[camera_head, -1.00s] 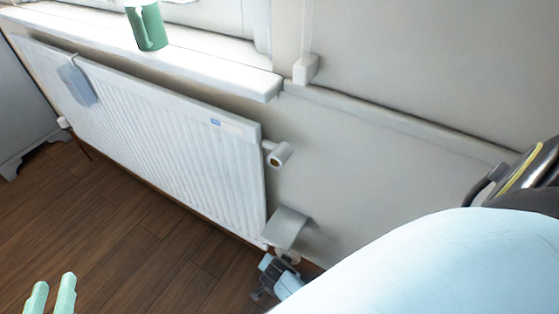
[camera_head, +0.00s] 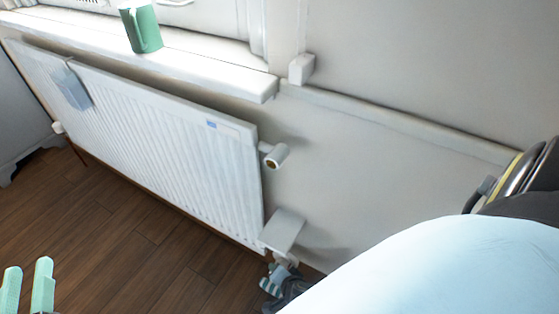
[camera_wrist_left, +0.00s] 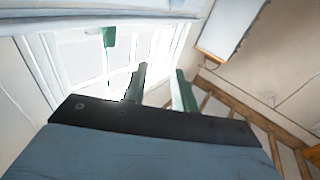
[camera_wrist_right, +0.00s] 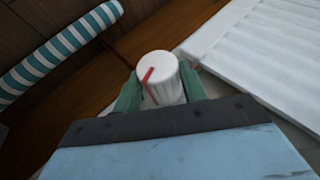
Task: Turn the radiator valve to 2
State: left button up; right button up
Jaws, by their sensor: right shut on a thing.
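No numbers are legible on the knob. In the head view my right gripper (camera_head: 274,281) is low at the radiator's near bottom corner, partly hidden by my pale blue arm. The white ribbed radiator (camera_head: 165,140) hangs under the window sill. My left gripper (camera_head: 27,288) is at the lower left, open and empty, over the floor; its parted fingers show in the left wrist view (camera_wrist_left: 161,90).
A grey plate (camera_head: 283,229) juts out just above my right gripper. A pipe stub (camera_head: 275,156) sticks out from the radiator's upper side. A green mug (camera_head: 141,28) stands on the sill (camera_head: 190,62). A striped roll (camera_wrist_right: 60,55) lies on the floor.

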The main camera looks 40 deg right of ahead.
pick_arm(q)
jog(key=shift+s+d+r+t+h+b, duration=0.15)
jog(key=shift+s+r+t+h, duration=0.1)
jog(key=shift+r+t, duration=0.45)
jog(key=shift+s+r+t+h+b, duration=0.2)
jog(key=shift+r+t, duration=0.25)
jog(key=shift+r, duration=0.55)
jog(key=shift+s+d+r+t+h+b, duration=0.15)
jog(key=shift+r+t+h, duration=0.1)
jog(key=shift+r+t, duration=0.45)
pick_arm(e)
jog(key=shift+d+t, duration=0.1)
jog(key=shift+t, duration=0.3)
pick_arm(q)
jog(key=shift+r, duration=0.15)
pick_arm(e)
jog(key=o, duration=1)
